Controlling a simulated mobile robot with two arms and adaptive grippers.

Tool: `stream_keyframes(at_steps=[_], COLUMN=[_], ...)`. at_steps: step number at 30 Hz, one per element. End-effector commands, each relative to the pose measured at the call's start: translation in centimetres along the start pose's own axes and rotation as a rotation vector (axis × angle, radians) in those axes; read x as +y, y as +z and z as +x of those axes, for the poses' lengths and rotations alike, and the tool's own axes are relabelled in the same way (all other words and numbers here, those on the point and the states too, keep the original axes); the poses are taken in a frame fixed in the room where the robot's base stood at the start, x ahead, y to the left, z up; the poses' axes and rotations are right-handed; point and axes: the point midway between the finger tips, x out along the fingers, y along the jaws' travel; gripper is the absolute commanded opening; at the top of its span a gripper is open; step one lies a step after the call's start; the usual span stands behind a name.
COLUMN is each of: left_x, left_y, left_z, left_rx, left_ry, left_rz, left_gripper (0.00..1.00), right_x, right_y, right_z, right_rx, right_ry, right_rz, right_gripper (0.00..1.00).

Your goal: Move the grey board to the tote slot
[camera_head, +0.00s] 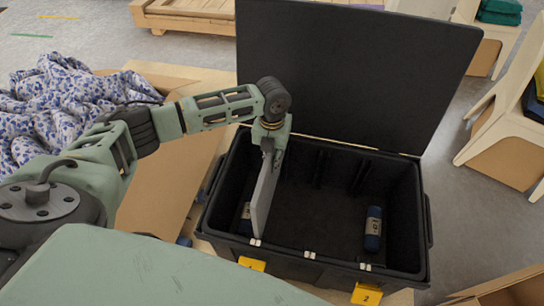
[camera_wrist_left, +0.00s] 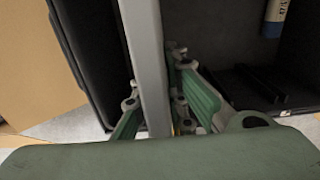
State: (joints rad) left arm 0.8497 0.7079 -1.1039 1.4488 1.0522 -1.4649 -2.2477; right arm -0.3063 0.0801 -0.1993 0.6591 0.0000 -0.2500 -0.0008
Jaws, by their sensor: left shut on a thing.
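The grey board (camera_head: 264,199) stands on edge inside the left part of the open black tote (camera_head: 415,262). My left gripper (camera_head: 269,140) is above the tote and shut on the board's upper end. In the left wrist view the board (camera_wrist_left: 145,55) runs between the two green fingers (camera_wrist_left: 157,112), with the tote wall (camera_wrist_left: 85,60) to its left. Ribs on the tote's far inner wall (camera_head: 340,172) form slots. Whether the board's lower edge touches the tote floor cannot be told. My right gripper is not in view.
The tote's lid (camera_head: 350,70) is raised at the back. Patterned cloth (camera_head: 60,105) lies at left. Yellow tags (camera_head: 366,294) hang in front.

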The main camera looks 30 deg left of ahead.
Motion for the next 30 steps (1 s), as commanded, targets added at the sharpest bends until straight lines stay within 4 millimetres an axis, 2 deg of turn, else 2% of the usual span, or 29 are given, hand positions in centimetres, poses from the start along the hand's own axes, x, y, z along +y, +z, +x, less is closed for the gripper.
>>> stream_keyframes(at_steps=[1,3,18,30], left_x=[0.0,-0.1,0.0,0.0], left_y=[0.1,0.1,0.1,0.1], left_z=[-0.5,-1.1,-6.0,-6.3], left_rx=[-0.002,-0.002,-0.001,-0.001], left_ry=[-0.001,-0.002,-0.001,-0.001], left_rz=[0.000,0.000,0.000,0.000], left_gripper=[0.00,0.00,0.00,0.00], right_x=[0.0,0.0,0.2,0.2], right_y=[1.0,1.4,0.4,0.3], right_z=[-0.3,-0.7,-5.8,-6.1], right_rx=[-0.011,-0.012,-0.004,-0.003], right_ry=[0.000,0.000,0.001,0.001], right_rz=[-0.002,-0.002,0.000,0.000], right_gripper=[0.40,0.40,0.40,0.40])
